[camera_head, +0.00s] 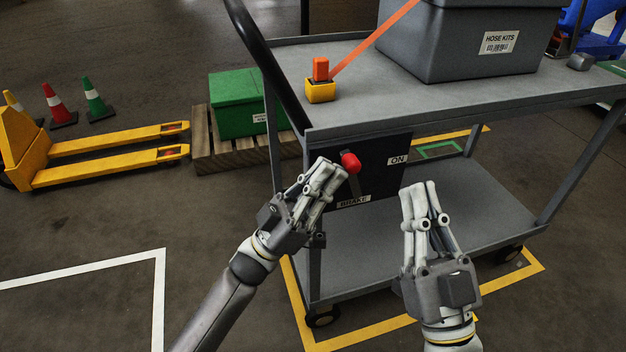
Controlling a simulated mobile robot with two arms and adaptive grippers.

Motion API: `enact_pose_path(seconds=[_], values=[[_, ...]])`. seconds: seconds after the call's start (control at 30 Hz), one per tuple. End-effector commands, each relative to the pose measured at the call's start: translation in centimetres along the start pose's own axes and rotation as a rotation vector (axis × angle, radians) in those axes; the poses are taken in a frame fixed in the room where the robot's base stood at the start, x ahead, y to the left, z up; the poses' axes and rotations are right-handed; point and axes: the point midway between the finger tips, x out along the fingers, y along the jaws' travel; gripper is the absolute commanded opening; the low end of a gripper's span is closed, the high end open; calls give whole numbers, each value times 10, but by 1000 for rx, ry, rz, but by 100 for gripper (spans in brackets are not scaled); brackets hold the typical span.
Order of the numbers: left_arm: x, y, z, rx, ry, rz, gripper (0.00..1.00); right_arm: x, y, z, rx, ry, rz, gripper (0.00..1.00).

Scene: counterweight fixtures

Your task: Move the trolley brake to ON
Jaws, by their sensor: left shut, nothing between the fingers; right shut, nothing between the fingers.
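The grey trolley (350,104) stands in front of me, with a dark brake panel (385,175) under its top shelf. The panel has a label "ON" (398,160) at its upper right and a label "BRAKE" (353,202) at its bottom. The brake lever (351,163) has a red knob and leans to the upper left, away from the ON label. My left gripper (335,168) is shut, just left of the red knob; I cannot tell whether it touches. It hides part of the panel's left side. My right gripper (420,186) is shut and empty, right of the panel, over the lower shelf.
A grey bin "HOSE KITS" (455,45) sits on the top shelf, with an orange strap running to a yellow-and-orange block (320,90). The black handle (262,55) rises at the left. A yellow pallet jack (90,160), a green box (235,105) and cones stand left.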

Motion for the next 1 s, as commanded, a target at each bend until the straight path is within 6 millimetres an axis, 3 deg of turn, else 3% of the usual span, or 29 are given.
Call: enact_pose_path(seconds=[0.23,0.47,0.7,1.0], values=[[8,0,-1,2,-47,2,0,-11,9,61,-14,-363,17,0],[12,0,0,4,-89,4,0,-46,17,111,-23,-700,36,0],[16,0,1,5,-134,4,0,-104,26,145,-27,-1054,60,0],[22,1,3,7,-188,7,0,-194,34,154,-23,-1494,94,0]])
